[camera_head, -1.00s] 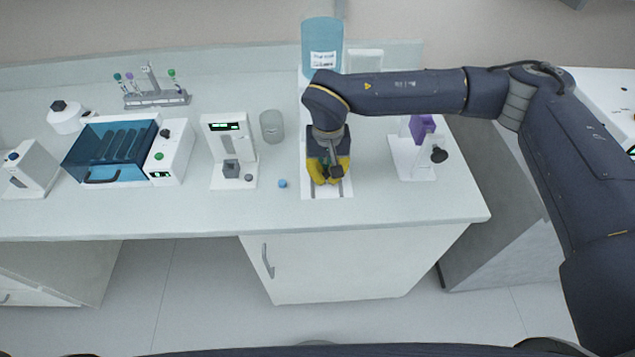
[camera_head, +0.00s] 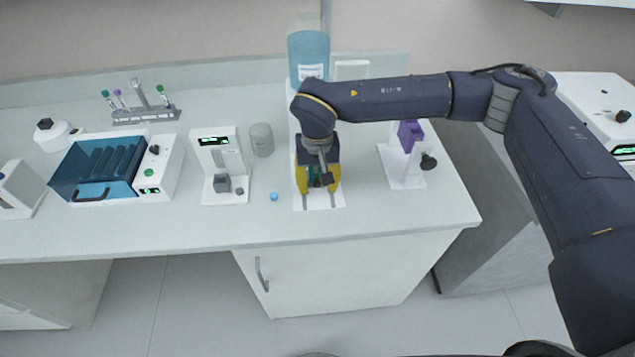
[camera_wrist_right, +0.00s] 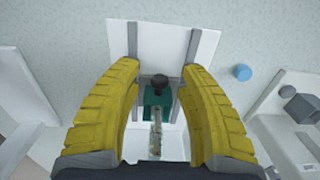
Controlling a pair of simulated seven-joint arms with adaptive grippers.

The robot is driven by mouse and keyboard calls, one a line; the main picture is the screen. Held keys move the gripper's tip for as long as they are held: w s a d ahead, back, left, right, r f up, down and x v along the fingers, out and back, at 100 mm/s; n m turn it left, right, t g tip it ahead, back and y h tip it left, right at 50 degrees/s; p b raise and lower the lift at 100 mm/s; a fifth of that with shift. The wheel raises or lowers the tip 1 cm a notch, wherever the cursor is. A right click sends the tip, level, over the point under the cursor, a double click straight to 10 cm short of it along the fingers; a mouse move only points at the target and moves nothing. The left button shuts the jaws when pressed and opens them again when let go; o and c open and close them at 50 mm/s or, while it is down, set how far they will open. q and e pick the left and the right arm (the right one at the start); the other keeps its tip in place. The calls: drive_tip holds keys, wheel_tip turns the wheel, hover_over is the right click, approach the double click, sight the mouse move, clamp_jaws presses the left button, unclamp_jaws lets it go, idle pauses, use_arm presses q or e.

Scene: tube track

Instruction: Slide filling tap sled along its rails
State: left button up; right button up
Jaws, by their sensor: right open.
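The filling tap sled is a small teal block (camera_wrist_right: 158,97) with a dark knob (camera_wrist_right: 160,82) on top, seen in the right wrist view. It sits between two grey rails (camera_wrist_right: 193,48) on a white base plate (camera_wrist_right: 160,38). A metal spout or rod runs from the block toward the wrist. My right gripper (camera_head: 318,186) is open, its yellow fingers on either side of the sled. In the right wrist view a gap shows between each finger and the block. In the head view the fingers mostly hide the sled. My left gripper is not in view.
A small blue cap (camera_head: 274,196) lies left of the base plate. A white device with a display (camera_head: 219,150) and a glass beaker (camera_head: 262,139) stand further left. A purple-topped stand (camera_head: 409,150) is at the right.

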sight(317, 183)
wheel_tip(317, 183, up, 12)
drive_tip(key=shift+f, duration=0.15)
idle(0.4)
drive_tip(key=shift+o, duration=0.2)
